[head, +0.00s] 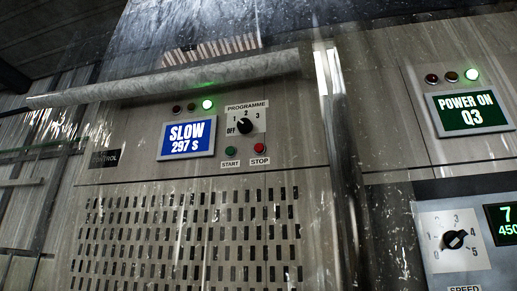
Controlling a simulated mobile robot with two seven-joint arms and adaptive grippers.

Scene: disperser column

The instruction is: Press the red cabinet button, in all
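The red button (259,148) sits above a STOP label on the cabinet's control panel (140,140), right of centre. A green button (230,151) above a START label is just to its left. A programme knob (244,125) with marks OFF, 1, 2 and 3 is above them. A blue display (187,138) left of the buttons reads SLOW 297 S. A green lamp (207,104) is lit above it, beside two dark lamps. Neither of my grippers shows in the head view.
A grey horizontal bar (165,81) juts out above the panel. A perforated grille (190,235) is below. At right, another cabinet has a green display (469,112) reading POWER ON Q3, and a speed dial (454,240) beneath. A vertical metal post (335,150) stands between the cabinets.

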